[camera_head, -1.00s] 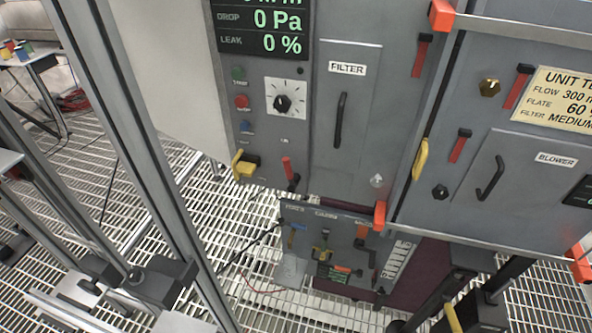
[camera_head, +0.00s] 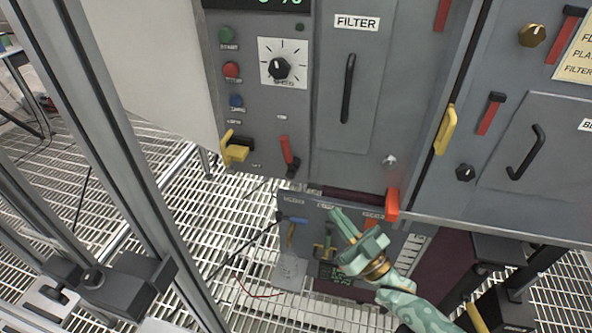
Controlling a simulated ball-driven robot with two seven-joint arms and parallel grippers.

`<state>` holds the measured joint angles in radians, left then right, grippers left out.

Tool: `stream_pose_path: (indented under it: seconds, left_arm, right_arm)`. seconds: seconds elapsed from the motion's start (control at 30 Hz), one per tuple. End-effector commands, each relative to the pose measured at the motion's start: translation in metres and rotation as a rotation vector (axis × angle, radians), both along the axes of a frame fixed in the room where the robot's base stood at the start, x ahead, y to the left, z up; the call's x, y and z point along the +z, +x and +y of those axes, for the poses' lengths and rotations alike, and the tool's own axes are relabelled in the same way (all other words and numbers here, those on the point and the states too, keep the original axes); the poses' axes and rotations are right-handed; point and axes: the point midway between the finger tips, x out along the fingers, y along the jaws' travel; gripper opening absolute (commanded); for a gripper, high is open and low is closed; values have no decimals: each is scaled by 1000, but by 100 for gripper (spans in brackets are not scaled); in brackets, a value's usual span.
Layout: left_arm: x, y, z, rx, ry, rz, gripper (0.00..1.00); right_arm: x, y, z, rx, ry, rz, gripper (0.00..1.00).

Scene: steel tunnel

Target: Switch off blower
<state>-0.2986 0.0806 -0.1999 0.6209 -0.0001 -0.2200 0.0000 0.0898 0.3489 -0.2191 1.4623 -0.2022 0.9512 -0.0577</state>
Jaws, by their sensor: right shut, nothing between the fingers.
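The grey control panel (camera_head: 255,105) stands upright at the upper middle. It carries a green button labelled START (camera_head: 226,35), a red button (camera_head: 232,69) below it and a blue button (camera_head: 236,101) lower down. A black dial knob (camera_head: 280,68) sits on a white scale plate right of the red button. A red lever (camera_head: 286,150) is low on the panel, right of a yellow handle (camera_head: 236,150). My right gripper (camera_head: 335,213) is pale green, shut and empty. It appears below the panel, in front of the lower box, apart from the buttons. My left gripper is out of view.
The FILTER door (camera_head: 348,130) with a black handle is right of the panel. Orange latches (camera_head: 392,204) and a yellow handle (camera_head: 446,130) stick out nearby. The lower grey box (camera_head: 290,212) has tools on it. Metal posts (camera_head: 120,130) stand at left over grating floor.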

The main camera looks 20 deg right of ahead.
Motion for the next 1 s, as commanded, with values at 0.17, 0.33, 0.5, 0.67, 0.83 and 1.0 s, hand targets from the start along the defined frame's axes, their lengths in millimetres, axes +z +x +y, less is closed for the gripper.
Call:
stream_pose_path:
  seconds: [0.17, 0.33, 0.5, 0.67, 0.83, 1.0]
  left_arm:
    - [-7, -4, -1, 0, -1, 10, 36]
    - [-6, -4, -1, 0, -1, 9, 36]
    - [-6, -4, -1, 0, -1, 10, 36]
    - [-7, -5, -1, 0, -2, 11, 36]
    - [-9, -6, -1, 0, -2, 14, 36]
    - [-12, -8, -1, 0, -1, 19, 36]
  right_arm:
    - [41, -1, 4, 58, 48, -150, 0]
    - [44, -2, 4, 59, 49, -156, 0]
    - [44, 0, 4, 59, 50, -155, 0]
    - [52, 10, 9, 58, 51, -155, 0]
    - [72, 33, 22, 58, 50, -157, 0]
    - [93, 61, 35, 58, 51, -155, 0]
